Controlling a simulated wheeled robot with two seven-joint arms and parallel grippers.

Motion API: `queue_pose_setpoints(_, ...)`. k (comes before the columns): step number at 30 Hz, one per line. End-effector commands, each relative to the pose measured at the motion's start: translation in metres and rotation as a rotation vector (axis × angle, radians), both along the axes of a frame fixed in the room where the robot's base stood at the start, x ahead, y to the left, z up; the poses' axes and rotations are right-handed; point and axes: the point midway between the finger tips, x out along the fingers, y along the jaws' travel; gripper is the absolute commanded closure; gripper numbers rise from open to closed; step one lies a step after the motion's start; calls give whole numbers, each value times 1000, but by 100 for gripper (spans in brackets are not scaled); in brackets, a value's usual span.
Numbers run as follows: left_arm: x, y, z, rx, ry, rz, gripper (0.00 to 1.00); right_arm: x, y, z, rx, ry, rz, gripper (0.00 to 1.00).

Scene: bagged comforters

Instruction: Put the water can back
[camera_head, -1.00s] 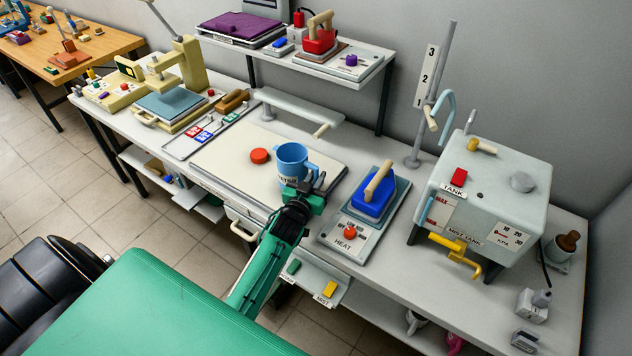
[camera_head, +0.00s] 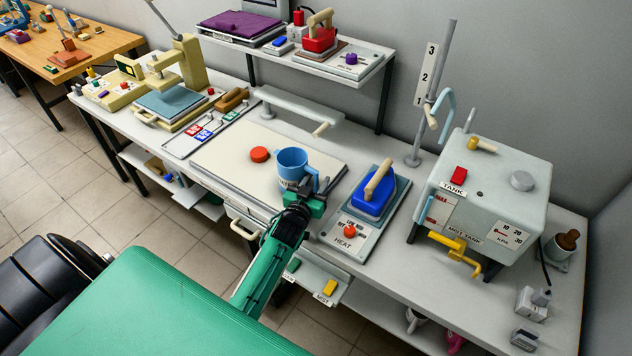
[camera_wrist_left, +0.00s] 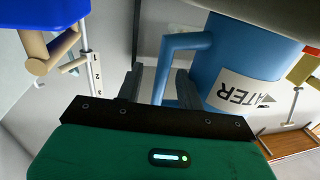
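The blue water can (camera_head: 291,160) stands on the pale padded board (camera_head: 225,160), near its front right part. Its handle is on the right and its lettered label faces the front. My left gripper (camera_head: 308,196) is low beside the can, at the handle. In the left wrist view the can (camera_wrist_left: 235,65) shows close up, and the handle lies between the two spread fingers (camera_wrist_left: 159,88) with gaps showing beside it. The can's base is partly hidden by the gripper in the head view. My right gripper is out of view.
A blue iron (camera_head: 375,195) on its heat base (camera_head: 345,243) stands just right of the gripper. Farther right is the grey tank (camera_head: 490,190) with a yellow tap. A red round knob (camera_head: 260,154) lies left of the can. The board's left part is clear.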

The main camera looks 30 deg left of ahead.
Motion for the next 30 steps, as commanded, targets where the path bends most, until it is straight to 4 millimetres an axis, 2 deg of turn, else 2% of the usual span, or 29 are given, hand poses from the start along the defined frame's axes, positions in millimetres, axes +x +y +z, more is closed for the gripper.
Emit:
queue_pose_setpoints(1,0,0,4,0,-1,0,62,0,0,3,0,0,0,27)
queue_pose_setpoints(5,-15,-2,-1,1,2,0,62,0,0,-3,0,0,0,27)
queue_pose_setpoints(15,-77,-9,-1,0,1,0,62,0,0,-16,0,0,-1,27)
queue_pose_setpoints(21,-105,-11,0,1,1,0,62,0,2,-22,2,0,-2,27)
queue_pose_setpoints(30,-120,-13,2,0,-1,0,62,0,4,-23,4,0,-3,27)
